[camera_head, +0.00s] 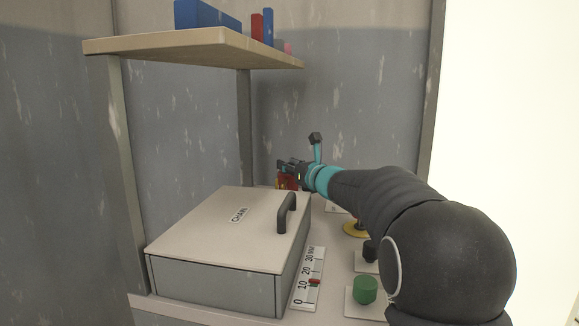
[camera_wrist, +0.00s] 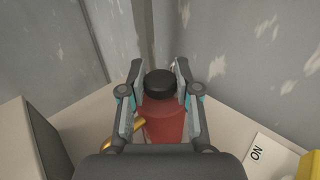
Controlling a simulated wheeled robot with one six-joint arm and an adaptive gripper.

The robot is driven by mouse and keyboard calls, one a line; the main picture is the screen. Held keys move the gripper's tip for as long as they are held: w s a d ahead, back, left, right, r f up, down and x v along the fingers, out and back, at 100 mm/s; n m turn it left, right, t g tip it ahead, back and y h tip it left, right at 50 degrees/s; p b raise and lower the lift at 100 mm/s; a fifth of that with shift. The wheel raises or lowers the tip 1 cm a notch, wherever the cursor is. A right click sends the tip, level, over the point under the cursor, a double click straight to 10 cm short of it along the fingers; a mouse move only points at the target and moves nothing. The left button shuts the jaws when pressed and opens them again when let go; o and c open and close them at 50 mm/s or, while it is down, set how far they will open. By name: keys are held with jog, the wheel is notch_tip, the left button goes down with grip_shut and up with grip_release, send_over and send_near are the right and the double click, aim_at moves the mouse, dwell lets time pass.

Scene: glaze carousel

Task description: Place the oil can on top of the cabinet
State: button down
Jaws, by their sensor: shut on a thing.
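A red oil can (camera_wrist: 163,122) with a black cap (camera_wrist: 159,83) is between the fingers of my gripper (camera_wrist: 159,72) in the wrist view. A brass-coloured part shows at its left side. In the head view my gripper (camera_head: 289,167) is at the back of the bench, with the red can (camera_head: 288,182) partly hidden behind the box and my fingers. I cannot tell whether its base touches the bench. A low grey box (camera_head: 215,287) with a pale lid, a "CHAIN" label and a dark handle (camera_head: 286,214) stands left of my arm; it may be the cabinet. Its lid is shut and bare.
A wooden shelf (camera_head: 190,44) above the box holds blue (camera_head: 205,15), red and pink things. A sliding scale (camera_head: 308,280), a green button (camera_head: 365,290), a black knob (camera_head: 370,250) and a yellow-based control (camera_head: 355,229) line the bench. Walls close off the back corner.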

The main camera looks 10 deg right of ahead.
jog(key=c, duration=0.8)
grip_release()
jog(key=shift+r, duration=0.15)
jog(key=shift+s+d, duration=0.15)
jog(key=shift+s, duration=0.15)
jog(key=b+v, duration=0.1)
jog(key=v, duration=1)
jog(key=shift+s, duration=0.15)
